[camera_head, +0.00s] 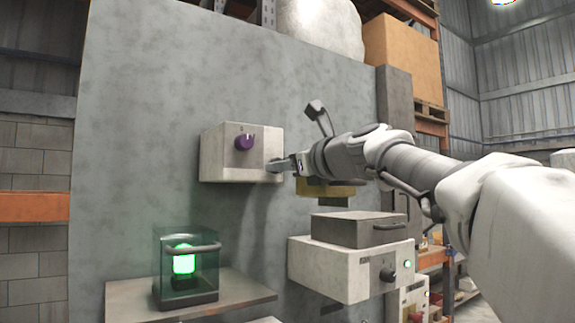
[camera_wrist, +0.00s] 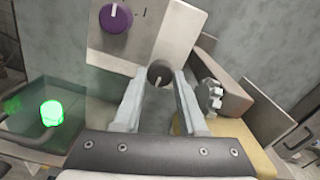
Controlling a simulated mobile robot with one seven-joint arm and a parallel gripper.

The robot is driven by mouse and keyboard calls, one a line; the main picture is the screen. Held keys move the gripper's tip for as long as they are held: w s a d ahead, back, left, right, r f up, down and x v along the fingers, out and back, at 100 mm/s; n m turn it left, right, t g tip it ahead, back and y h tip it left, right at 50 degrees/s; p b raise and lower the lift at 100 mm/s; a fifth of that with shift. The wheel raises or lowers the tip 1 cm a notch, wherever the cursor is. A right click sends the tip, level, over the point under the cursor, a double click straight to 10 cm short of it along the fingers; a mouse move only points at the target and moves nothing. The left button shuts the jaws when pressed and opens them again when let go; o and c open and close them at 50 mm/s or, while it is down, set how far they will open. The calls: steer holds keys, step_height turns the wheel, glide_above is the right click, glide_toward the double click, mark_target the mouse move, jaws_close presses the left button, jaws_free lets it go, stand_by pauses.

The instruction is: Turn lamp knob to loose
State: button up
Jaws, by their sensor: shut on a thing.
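A pale box (camera_head: 212,152) is mounted on the grey wall panel, with a purple knob (camera_head: 244,142) on its front. The wrist view shows the box (camera_wrist: 172,32), the purple knob (camera_wrist: 115,18) with its white mark pointing up, and a dark knob (camera_wrist: 159,73) below right with a pale mark near its lower edge. My gripper (camera_wrist: 160,76) has its fingers on both sides of the dark knob and is shut on it. In the head view my gripper (camera_head: 276,165) reaches the box's lower right, hiding that knob. A green lamp (camera_head: 184,261) glows inside a clear case.
The lamp's case (camera_head: 160,283) stands on a shelf (camera_head: 130,297) at lower left. A yellow part (camera_head: 330,190) is just below my gripper. A grey handled box (camera_head: 350,230) sits on a pale unit (camera_head: 320,267) with a dark knob (camera_head: 388,275). Bare wall panel lies left of the box.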

jaws_close()
steer(key=shift+n, duration=0.3)
steer(key=shift+f+n+b, duration=0.15)
steer(key=shift+n+b, duration=4.7)
steer(key=shift+n, duration=12.75)
